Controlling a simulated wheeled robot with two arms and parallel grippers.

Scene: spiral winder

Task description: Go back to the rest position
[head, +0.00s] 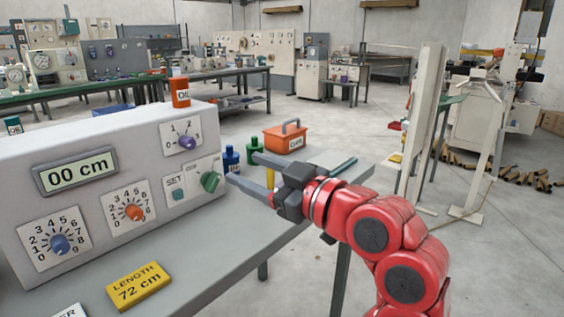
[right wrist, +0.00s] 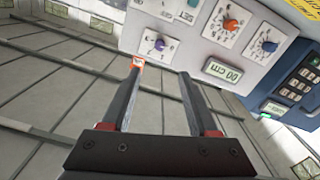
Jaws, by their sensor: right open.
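My right gripper (head: 242,167) comes in on its red arm from the right. Its two fingers are apart and point left, towards the right end of the grey-white control box (head: 90,142). In the head view one fingertip appears close to the green knob (head: 210,181); I cannot tell the exact gap. In the right wrist view the gripper (right wrist: 160,68) is open with nothing between its fingers, and the control box (right wrist: 195,48) lies beyond them at the top. The box's display (head: 75,171) reads 00 cm. My left gripper is not in view.
The box stands on a grey table (head: 215,250) with a yellow LENGTH 72 cm block (head: 138,286). Blue (head: 231,159) and green (head: 254,152) bottles and an orange case (head: 285,139) stand behind my gripper.

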